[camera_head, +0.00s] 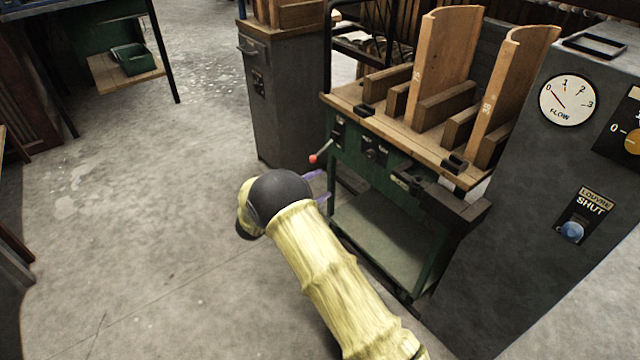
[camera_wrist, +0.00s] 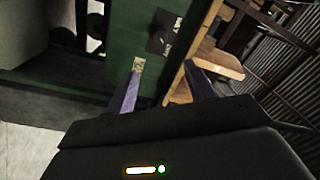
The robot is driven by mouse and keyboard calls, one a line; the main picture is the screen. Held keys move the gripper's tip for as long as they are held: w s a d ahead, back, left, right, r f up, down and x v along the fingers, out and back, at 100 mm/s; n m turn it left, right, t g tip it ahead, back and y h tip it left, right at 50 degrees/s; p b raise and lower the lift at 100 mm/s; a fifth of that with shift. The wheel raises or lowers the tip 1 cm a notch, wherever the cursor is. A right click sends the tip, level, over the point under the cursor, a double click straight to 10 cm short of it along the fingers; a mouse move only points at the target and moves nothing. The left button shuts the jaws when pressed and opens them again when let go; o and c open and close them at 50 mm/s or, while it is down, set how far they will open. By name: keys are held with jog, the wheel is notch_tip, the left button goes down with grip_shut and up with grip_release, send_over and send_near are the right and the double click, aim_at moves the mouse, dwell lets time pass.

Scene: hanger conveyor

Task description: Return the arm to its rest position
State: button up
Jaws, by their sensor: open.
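My arm, in a yellow sleeve, reaches up from the bottom of the head view over the floor. My gripper (camera_head: 322,186) is mostly hidden behind the dark wrist, with purple fingers just showing beside the green bench (camera_head: 346,205). In the wrist view my gripper (camera_wrist: 163,90) has its two purple fingers apart, with nothing between them. The green panel of the bench (camera_wrist: 118,45) lies beyond the fingers there. I cannot tell whether a finger touches it.
A red-tipped lever (camera_head: 314,158) sticks out from the bench near my gripper. A grey cabinet (camera_head: 283,100) stands behind. A grey panel with a flow dial (camera_head: 567,100) and a blue button (camera_head: 571,231) stands at right. The floor (camera_head: 130,220) at left is clear.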

jog(key=w+d+r+n+t+y+p, duration=0.25)
jog(key=d+r+n+y, duration=0.25)
jog(key=r+n+y, duration=0.55)
jog(key=s+d+n+g+y+p, duration=0.15)
jog(key=s+d+n+g, duration=0.4)
jog(key=s, duration=1.15)
jog(key=s+d+n+g+y, duration=0.35)
jog(key=s+n+g, duration=0.2)
jog(key=s, duration=1.05)
jog(key=w+p+v, duration=0.2)
jog(key=p+v, duration=1)
jog(key=w+a+r+p+v, duration=0.1)
jog(key=w+p+v, duration=0.2)
jog(key=p+v, duration=0.9)
jog(key=w+p+v, duration=0.3)
jog(key=p+v, duration=0.9)
jog(key=p, duration=0.2)
jog(key=shift+r+n, duration=0.35)
jog(key=shift+r, duration=0.2)
jog(key=shift+a+h, duration=0.1)
jog(key=shift+h, duration=0.15)
